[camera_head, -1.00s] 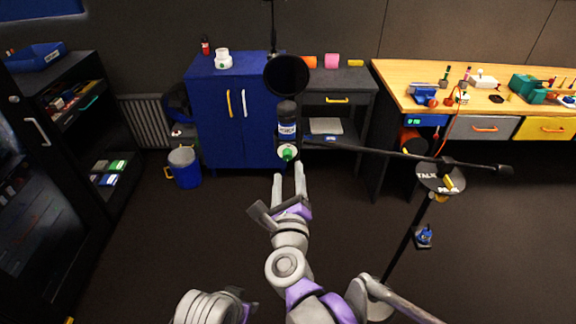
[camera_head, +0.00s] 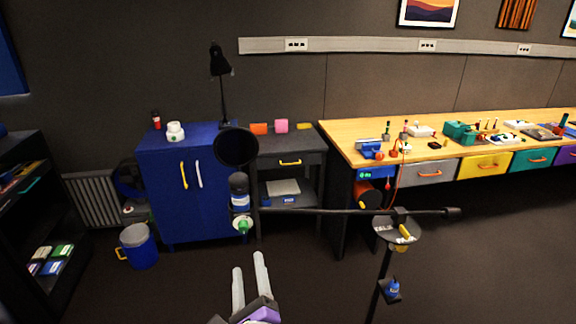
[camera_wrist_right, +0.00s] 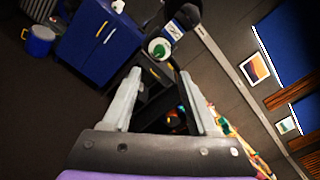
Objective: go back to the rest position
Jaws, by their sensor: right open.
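My right gripper (camera_head: 249,261) shows at the bottom middle of the head view, with its two pale fingers apart and nothing between them. In the right wrist view the open fingers (camera_wrist_right: 160,74) frame empty space. A white ring with a green ball (camera_head: 243,225) hangs beyond the fingertips in the head view, below a dark cylinder with a label (camera_head: 239,190) and a black disc (camera_head: 236,146). The green ball also shows past the fingers in the wrist view (camera_wrist_right: 159,50). My left gripper is not in view.
A stand with a round plate (camera_head: 398,228) and a long black bar (camera_head: 330,211) crosses the space at right. A blue cabinet (camera_head: 185,205), a blue bucket (camera_head: 139,246) and a wooden workbench (camera_head: 345,140) stand behind. Dark floor is open at lower left.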

